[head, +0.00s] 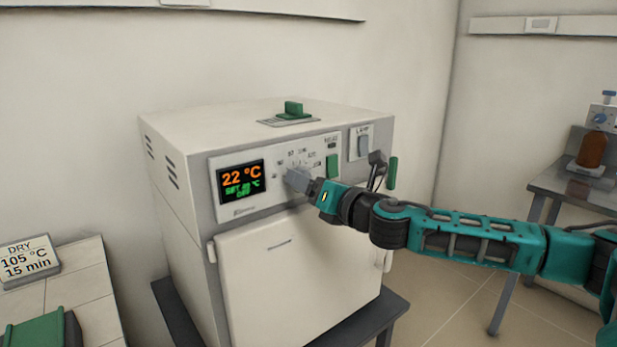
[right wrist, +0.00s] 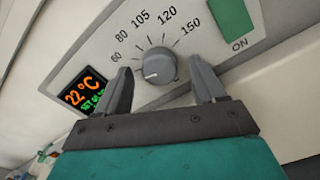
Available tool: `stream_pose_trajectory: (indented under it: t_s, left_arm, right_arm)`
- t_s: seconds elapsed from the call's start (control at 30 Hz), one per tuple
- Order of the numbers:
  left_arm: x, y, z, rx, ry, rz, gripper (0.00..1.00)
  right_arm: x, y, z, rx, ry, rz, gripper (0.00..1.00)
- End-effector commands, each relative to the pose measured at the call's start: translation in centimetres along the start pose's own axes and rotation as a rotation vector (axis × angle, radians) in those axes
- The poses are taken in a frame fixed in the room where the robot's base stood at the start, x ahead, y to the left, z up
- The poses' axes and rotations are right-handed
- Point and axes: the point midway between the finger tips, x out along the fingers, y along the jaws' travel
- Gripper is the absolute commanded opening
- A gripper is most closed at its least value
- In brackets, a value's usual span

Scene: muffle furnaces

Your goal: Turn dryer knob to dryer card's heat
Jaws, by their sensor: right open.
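The dryer card (head: 30,260) at far left reads DRY, 105 °C, 15 min. The dryer (head: 285,270) is a white box; its display (head: 241,182) reads 22 °C in orange, with green set text and OFF below. In the right wrist view the grey round dryer knob (right wrist: 159,66) has its white mark toward the lower left, short of the 60 label, on a scale up to 150. My right gripper (right wrist: 162,88) is open, one finger on each side of the knob, apart from it in the picture. In the head view the gripper (head: 297,180) largely hides the knob. My left gripper is out of view.
A green switch (head: 332,165) marked ON is right of the knob, and a lamp switch (head: 362,143) is further right. A green vent knob (head: 293,109) stands on top. A side table with an amber bottle (head: 591,150) is at right.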

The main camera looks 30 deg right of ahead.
Motion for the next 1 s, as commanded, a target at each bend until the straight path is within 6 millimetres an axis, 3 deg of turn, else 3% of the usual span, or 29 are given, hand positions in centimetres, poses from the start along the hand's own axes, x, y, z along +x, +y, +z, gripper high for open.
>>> stream_pose_trajectory:
  t_s: [0.43,1.0]
  left_arm:
    - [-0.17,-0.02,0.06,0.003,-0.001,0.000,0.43]
    - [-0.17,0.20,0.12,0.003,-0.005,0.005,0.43]
  right_arm:
    - [0.82,0.05,-0.07,-0.001,0.002,0.001,0.68]
    - [0.79,0.03,-0.05,-0.001,0.001,0.001,0.14]
